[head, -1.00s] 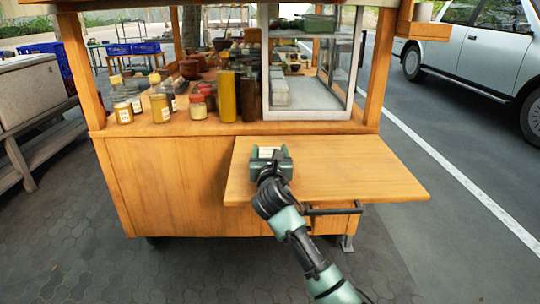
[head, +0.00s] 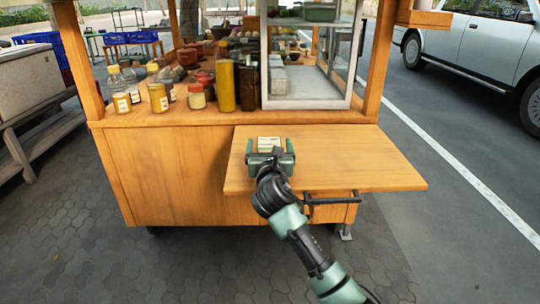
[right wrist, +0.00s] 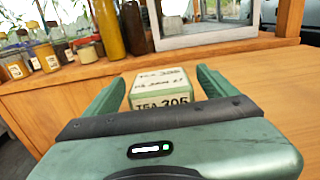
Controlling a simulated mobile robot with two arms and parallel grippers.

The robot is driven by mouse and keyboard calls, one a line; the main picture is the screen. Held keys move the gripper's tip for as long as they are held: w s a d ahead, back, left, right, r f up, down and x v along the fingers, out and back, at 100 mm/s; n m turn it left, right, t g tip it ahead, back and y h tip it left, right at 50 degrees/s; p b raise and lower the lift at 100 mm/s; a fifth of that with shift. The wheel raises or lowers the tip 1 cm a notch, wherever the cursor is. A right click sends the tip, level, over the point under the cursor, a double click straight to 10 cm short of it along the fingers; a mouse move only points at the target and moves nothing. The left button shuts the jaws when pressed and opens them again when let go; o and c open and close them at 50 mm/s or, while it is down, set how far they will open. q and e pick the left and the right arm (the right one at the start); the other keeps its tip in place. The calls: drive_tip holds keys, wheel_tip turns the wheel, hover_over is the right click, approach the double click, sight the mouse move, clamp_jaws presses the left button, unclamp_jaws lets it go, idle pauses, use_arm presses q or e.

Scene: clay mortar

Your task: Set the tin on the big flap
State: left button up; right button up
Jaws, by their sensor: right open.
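The tin (head: 268,143) is a small pale box on the left part of the big flap (head: 350,165), the wooden board on the front of the cart. In the right wrist view gaps show between the tin and both fingers. My left gripper is not in view.
Several jars and bottles (head: 158,96) stand on the cart's counter left of a glass case (head: 308,100). A dark handle or bracket (head: 332,199) sits under the flap. The flap's middle and right are bare. A car (head: 470,45) stands at the right.

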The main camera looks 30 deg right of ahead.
drive_tip(key=p+v, duration=0.1)
drive_tip(key=v, duration=0.8)
drive_tip(key=shift+s+a, duration=0.1)
drive_tip(key=shift+a, duration=0.05)
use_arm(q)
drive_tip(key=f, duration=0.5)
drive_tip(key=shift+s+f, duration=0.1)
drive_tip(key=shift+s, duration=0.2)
